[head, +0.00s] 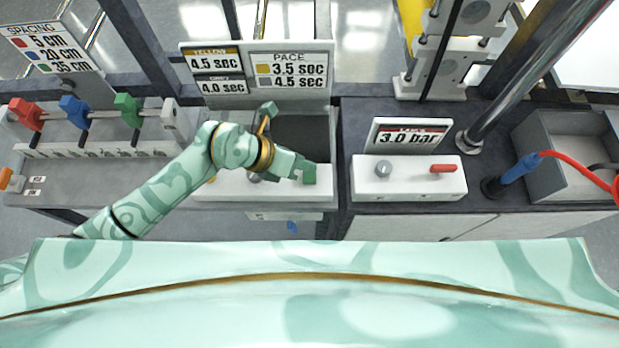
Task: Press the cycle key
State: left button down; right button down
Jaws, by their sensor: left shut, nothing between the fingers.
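My left gripper (308,174) is shut and empty. Its mint arm reaches in from the left, over the white control box (318,190) below the PACE sign (289,71). The dark green tips are over the right part of that box; whether they touch it I cannot tell. No key marked as the cycle key can be read here, and the hand hides part of the box top. A grey knob (254,178) shows partly beside the hand. My right gripper is not in view.
To the left stands a rack with red (27,114), blue (74,111) and green (128,109) clamps. To the right, a white box (408,180) carries a knob and a red lever (443,168) under a 3.0 bar sign (408,138). A blue-handled lance (519,170) stands beside a grey bin (561,184).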

aim_at(315, 176)
pick_arm(q)
jog(key=shift+f+b, duration=0.35)
jog(key=shift+f, duration=0.8)
jog(key=shift+f, duration=0.15)
dwell(1.0)
jog(key=shift+f, duration=0.25)
jog(key=shift+f+b, duration=0.3)
jog(key=shift+f, duration=0.25)
dwell(0.7)
jog(key=shift+r, duration=0.1)
jog(key=shift+r+p, duration=0.9)
jog(key=shift+p, duration=0.2)
notch_tip(315, 176, up, 5)
jog(key=p, duration=0.5)
